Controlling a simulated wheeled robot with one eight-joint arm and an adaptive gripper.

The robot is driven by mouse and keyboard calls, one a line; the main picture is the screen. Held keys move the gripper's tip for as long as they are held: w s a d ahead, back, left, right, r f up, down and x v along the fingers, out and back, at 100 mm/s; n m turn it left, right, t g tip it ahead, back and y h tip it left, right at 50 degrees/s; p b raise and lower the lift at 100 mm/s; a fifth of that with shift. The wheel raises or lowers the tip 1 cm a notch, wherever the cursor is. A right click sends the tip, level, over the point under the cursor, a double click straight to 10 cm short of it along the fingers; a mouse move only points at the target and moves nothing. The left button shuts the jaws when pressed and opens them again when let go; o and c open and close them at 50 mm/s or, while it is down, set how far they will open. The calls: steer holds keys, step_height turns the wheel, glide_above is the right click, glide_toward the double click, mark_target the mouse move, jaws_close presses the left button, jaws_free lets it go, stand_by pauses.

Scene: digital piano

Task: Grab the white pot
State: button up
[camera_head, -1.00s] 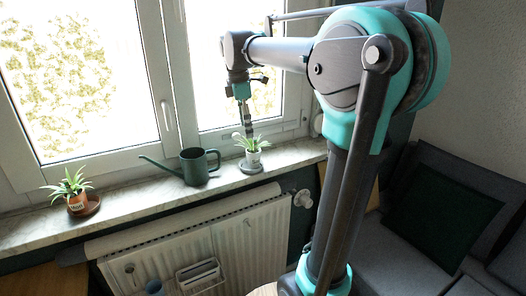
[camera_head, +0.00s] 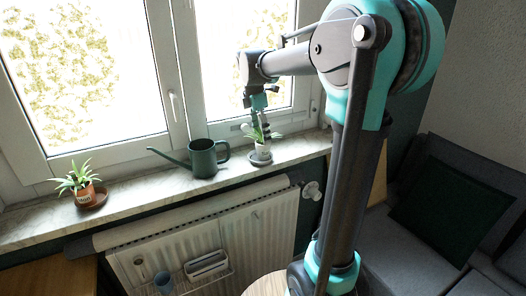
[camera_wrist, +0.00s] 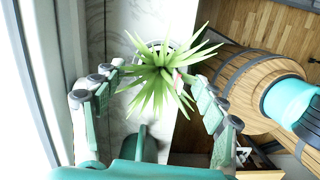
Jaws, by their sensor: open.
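The white pot (camera_head: 263,149) stands upright on a grey saucer (camera_head: 261,160) at the right end of the windowsill, with a green spiky plant in it. My gripper (camera_head: 260,132) is just above the pot, down among the leaves. In the wrist view my gripper (camera_wrist: 157,80) is open, with one finger on each side of the plant (camera_wrist: 160,75). The leaves hide most of the pot there, and nothing is visibly clamped.
A dark green watering can (camera_head: 204,158) stands left of the pot on the marble windowsill (camera_head: 150,190). A terracotta pot (camera_head: 85,196) with a plant is farther left. The window is close behind. A radiator (camera_head: 225,235) is below. A wooden barrel (camera_wrist: 245,85) shows in the wrist view.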

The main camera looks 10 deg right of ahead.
mark_target(263, 146)
steer(key=shift+w+d+f, duration=0.1)
steer(key=shift+d+f, duration=0.1)
steer(key=shift+f, duration=1.15)
steer(key=shift+d+f, duration=0.15)
steer(key=shift+f, duration=1.2)
steer(key=c, duration=1.5)
